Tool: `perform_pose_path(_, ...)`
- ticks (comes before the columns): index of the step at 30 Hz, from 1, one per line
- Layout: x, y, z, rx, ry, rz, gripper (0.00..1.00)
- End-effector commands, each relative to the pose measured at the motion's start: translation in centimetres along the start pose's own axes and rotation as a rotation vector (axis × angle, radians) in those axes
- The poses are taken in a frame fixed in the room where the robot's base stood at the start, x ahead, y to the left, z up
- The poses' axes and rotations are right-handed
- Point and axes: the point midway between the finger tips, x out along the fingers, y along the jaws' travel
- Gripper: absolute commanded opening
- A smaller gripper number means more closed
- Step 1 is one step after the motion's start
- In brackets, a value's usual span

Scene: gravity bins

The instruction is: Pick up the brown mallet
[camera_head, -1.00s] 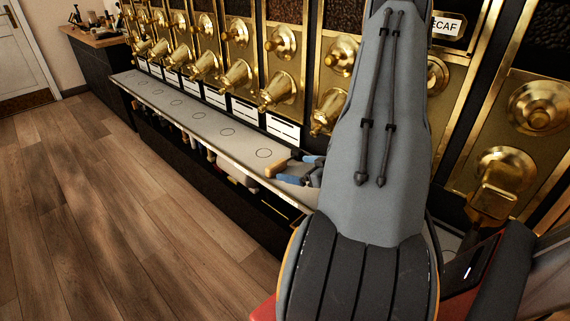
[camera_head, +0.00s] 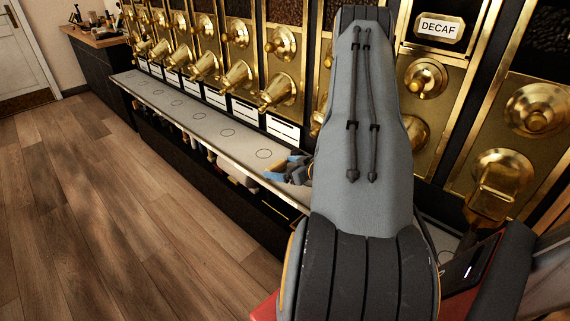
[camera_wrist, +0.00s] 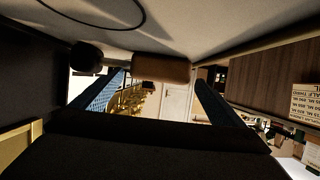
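The brown mallet (camera_wrist: 160,68) shows in the wrist view as a short brown cylinder with a dark neck and a dark round end to its left. It lies against the pale counter surface at the top of that picture. In the head view I cannot make it out; my arm and gripper cover that spot. My gripper (camera_head: 285,167) is low over the counter's front edge, its blue-padded fingers apart. In the wrist view my gripper (camera_wrist: 160,80) is open, and the brown part appears between the fingertips, not clamped. I cannot tell the exact depth between them.
The pale counter (camera_head: 200,121) runs along a row of brass dispensers (camera_head: 237,75) with white labels. Dispensers stand close behind my arm. Below the counter is a shelf with several items (camera_head: 230,168). The wooden floor (camera_head: 90,200) at left is clear.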

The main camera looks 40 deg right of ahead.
Motion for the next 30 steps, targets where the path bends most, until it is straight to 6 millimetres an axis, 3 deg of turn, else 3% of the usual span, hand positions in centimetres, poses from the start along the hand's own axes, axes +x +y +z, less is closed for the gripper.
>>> perform_pose_path(1,0.0,0.0,0.0,0.0,0.0,0.0,0.83)
perform_pose_path(9,0.0,0.0,0.0,0.0,0.0,0.0,0.38)
perform_pose_path(10,0.0,0.0,0.0,0.0,0.001,0.0,0.36)
perform_pose_path(23,-0.2,-0.2,-0.7,-0.001,0.001,0.001,0.36)
perform_pose_path(30,-1.6,-0.3,-3.9,-0.004,0.003,0.001,0.36)
